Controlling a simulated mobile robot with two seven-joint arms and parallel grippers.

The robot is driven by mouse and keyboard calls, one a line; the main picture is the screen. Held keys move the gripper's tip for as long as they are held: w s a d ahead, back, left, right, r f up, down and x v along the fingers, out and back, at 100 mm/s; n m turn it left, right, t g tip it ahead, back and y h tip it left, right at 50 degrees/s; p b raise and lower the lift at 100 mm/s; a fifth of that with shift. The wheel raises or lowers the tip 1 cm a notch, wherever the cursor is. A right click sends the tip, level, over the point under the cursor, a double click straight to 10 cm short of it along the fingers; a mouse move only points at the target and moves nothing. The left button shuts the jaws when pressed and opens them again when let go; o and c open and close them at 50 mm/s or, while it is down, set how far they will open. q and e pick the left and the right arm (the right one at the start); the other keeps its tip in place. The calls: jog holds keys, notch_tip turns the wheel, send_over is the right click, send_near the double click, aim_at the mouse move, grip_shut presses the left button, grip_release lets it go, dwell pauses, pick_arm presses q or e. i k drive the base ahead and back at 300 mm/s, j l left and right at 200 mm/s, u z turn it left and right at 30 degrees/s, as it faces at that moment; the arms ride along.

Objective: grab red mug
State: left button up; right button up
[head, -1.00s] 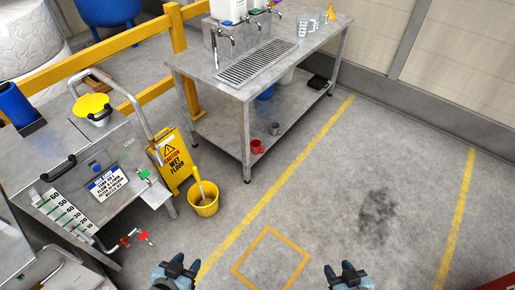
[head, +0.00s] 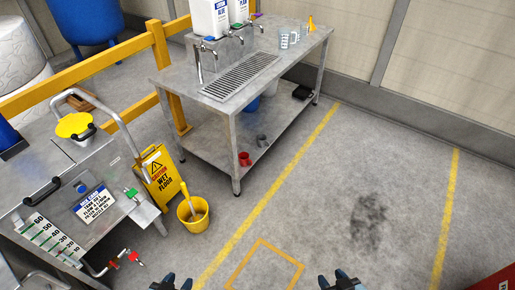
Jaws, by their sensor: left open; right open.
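The red mug (head: 244,158) stands on the lower shelf of the steel table (head: 209,141), near its front left leg. A grey mug (head: 262,140) stands just behind and to the right of it. My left gripper (head: 171,281) is open and empty at the bottom edge of the head view, over the floor. My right gripper (head: 341,275) is open and empty at the bottom edge, further right. Both are well apart from the red mug, and only their tips show.
A yellow bucket (head: 193,215) and a wet floor sign (head: 158,180) stand left of the table. A steel bench (head: 120,205) with valves is at the left. Taps and a drip grate (head: 240,76) sit on the tabletop. The floor (head: 310,200) in front is clear.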

aim_at(244, 157)
jog(key=i+l, duration=0.15)
jog(key=i, duration=0.3)
jog(key=i+l, duration=0.1)
jog(key=i, duration=0.35)
